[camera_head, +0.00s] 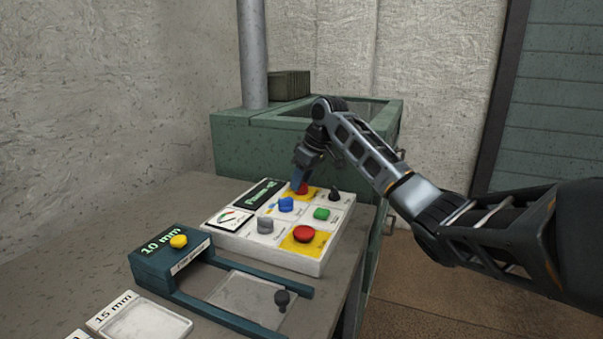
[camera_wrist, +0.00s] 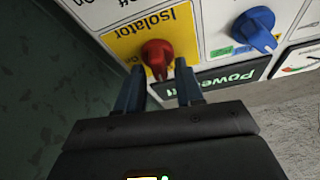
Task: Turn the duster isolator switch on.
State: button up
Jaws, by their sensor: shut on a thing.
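The red isolator knob (camera_wrist: 156,53) sits on a yellow patch marked "Isolator" on the white control panel (camera_head: 288,261). In the head view the knob (camera_head: 302,189) is at the panel's far edge, partly hidden by my gripper (camera_head: 300,172). In the wrist view the blue fingers of my gripper (camera_wrist: 158,73) are either side of the knob's narrow pointer end, shut on it. The pointer end faces down in that view; an "On" label lies left of it, partly covered by a finger. I cannot tell its exact setting.
The panel also bears a blue knob (camera_head: 286,204), a grey knob (camera_head: 265,225), a black knob (camera_head: 335,194), a green button (camera_head: 321,214), a red button (camera_head: 304,233), a gauge (camera_head: 229,219) and a "Power" display (camera_head: 264,194). A teal gauge frame (camera_head: 150,262) stands in front.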

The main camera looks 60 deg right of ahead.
jog(key=m+p, duration=0.1)
jog(key=p, duration=0.1)
jog(key=m+h+p, duration=0.1)
jog(key=m+p, duration=0.1)
jog(key=shift+a+r+m+p, duration=0.1)
jog(key=shift+r+m+p, duration=0.2)
jog(key=shift+p, duration=0.05)
jog(key=m+g+h+p, duration=0.1)
jog(key=m+p, duration=0.3)
jog(key=p, duration=0.1)
jog(key=shift+m+h, duration=0.3)
jog(key=shift+h, duration=0.1)
jog(key=m+p, duration=0.1)
jog(key=m+g+p, duration=0.1)
jog(key=m, duration=0.1)
jog(key=shift+f+m+g+h+p, duration=0.15)
jog(key=shift+m+g+h+p, duration=0.15)
jog(key=shift+h+p, duration=0.1)
jog(key=shift+f+m+g+p, duration=0.15)
jog(key=shift+m+g+p, duration=0.5)
jog(key=shift+m, duration=1.25)
jog(key=shift+m+h, duration=0.3)
jog(key=o, duration=0.7)
